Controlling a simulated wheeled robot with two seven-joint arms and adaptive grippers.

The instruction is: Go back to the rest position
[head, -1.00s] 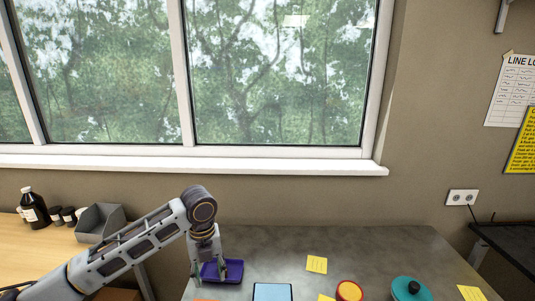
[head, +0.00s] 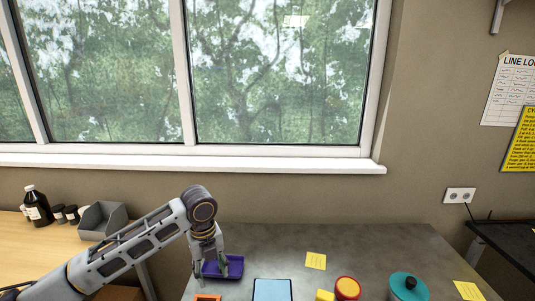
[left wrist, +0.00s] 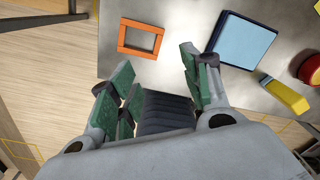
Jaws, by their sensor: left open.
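My left gripper (head: 210,270) hangs pointing down over the left part of the grey table (head: 380,245). In the head view it overlaps a purple tray (head: 236,268); I cannot tell whether they touch. An orange square frame (head: 207,298) lies in front of the gripper, and shows whole in the left wrist view (left wrist: 141,55). My right gripper is out of view.
A wooden bench at left holds dark bottles (head: 37,208) and a grey bin (head: 101,222). A window and wall stand behind.

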